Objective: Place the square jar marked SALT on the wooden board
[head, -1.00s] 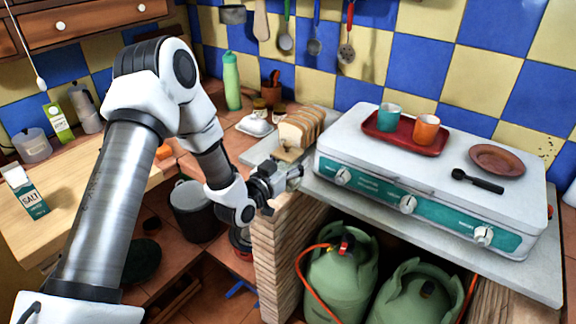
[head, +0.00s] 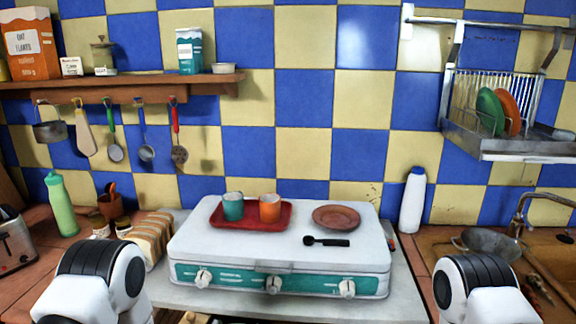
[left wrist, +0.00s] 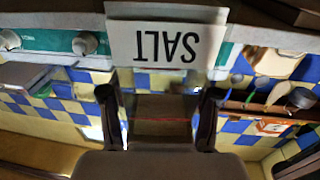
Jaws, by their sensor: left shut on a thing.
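In the left wrist view, my left gripper (left wrist: 160,102) is shut on the square jar (left wrist: 165,68), which appears as a clear-sided thing between the two dark fingers. Its white label reads SALT (left wrist: 165,43) and shows upside down in this view. In the head view neither gripper shows; only parts of my two arms enter at the lower left and lower right. I cannot make out the wooden board for certain in any current view. The jar does not show in the head view.
The white stove (head: 280,240) holds a red tray (head: 251,216) with two cups, a brown plate (head: 336,216) and a black spoon (head: 326,241). Sliced bread (head: 152,237) stands left of it. A white bottle (head: 413,200) stands behind right. Utensils hang under the wall shelf (head: 150,88).

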